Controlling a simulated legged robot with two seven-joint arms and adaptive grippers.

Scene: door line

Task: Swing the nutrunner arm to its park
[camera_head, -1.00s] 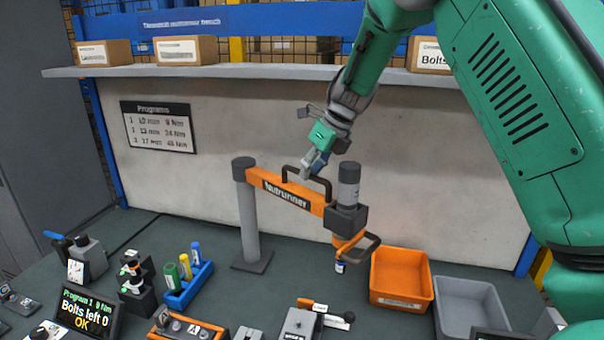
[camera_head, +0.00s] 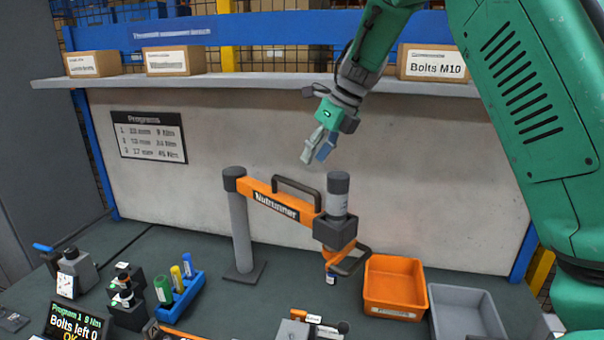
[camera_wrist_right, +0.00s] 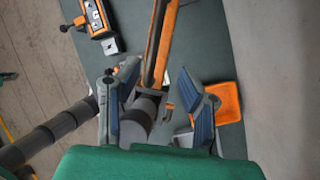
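The orange nutrunner arm (camera_head: 262,201) reaches right from a grey post (camera_head: 240,235) on the bench. A dark loop handle (camera_head: 297,183) stands on its top. The grey and black nutrunner (camera_head: 337,212) hangs upright at its free end, with a lower grip loop. My right gripper (camera_head: 316,156) is above the handle, apart from it and empty. In the right wrist view its fingers (camera_wrist_right: 157,68) are spread, with the orange arm (camera_wrist_right: 165,45) and the nutrunner's dark end (camera_wrist_right: 140,117) seen between them. My left gripper is out of view. I see no marked park.
An orange bin (camera_head: 394,273) and a grey bin (camera_head: 462,310) stand right of the nutrunner. A blue marker rack (camera_head: 182,300), small tools and a display (camera_head: 76,322) reading "Bolts left 0" are front left. A shelf (camera_head: 250,87) with boxes runs behind.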

